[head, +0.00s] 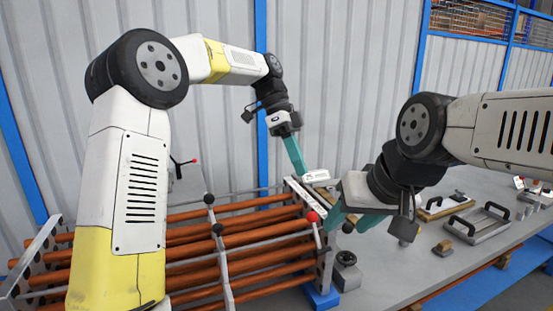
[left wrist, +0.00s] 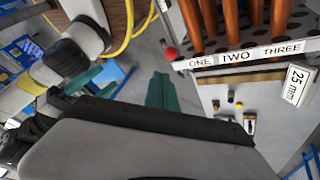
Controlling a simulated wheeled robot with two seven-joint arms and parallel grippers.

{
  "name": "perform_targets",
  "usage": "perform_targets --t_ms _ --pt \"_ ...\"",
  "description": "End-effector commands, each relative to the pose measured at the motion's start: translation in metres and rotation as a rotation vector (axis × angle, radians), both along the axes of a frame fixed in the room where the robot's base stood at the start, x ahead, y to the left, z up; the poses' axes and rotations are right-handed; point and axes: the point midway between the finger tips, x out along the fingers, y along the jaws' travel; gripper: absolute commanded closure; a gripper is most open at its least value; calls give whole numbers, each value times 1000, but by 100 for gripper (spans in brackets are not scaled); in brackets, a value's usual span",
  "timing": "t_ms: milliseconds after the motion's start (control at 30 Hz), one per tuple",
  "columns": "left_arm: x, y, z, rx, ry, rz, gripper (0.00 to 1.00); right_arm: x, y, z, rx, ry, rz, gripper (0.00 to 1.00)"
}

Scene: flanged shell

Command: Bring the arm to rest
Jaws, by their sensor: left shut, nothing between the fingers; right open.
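My left arm comes in from the left and arches over the tube bundle. Its gripper (head: 296,162) points down with its teal fingers together and empty, above the end plate of the bundle, close to a white label (head: 317,177). The shut fingers (left wrist: 160,92) also show in the left wrist view, over the floor beside the plate marked ONE, TWO, THREE (left wrist: 240,55). My right gripper (head: 352,221) is open, its teal fingers spread near a red-knobbed lever (head: 312,217). Whether it touches anything there is hard to tell.
Several copper-coloured tubes (head: 250,222) lie in a rack with black-knobbed levers (head: 218,229). A grey bench (head: 400,270) at the right carries a handled metal tray (head: 480,222) and small blocks. A corrugated wall (head: 340,60) stands behind. The label reads 25 mm (left wrist: 297,85).

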Motion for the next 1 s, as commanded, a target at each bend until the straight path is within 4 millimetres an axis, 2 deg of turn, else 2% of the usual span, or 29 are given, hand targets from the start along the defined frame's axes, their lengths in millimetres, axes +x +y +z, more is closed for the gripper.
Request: perform_targets --t_ms 100,300,467,600,800,1000 --pt "-23 29 12 116 -66 242 100 0 0 0 0 0 0 50" --pt "-61 84 18 223 -154 679 100 0 0 0 0 0 0 50" --pt "-97 129 14 231 -203 1037 100 0 0 0 0 0 0 50" --pt "-131 166 3 182 -219 1343 100 0 0 0 0 0 0 50" --pt "-170 200 -21 61 -194 1686 100 0 0 0 0 0 0 50" --pt "-186 212 -35 -13 -163 1832 100 0 0 0 0 0 0 50"
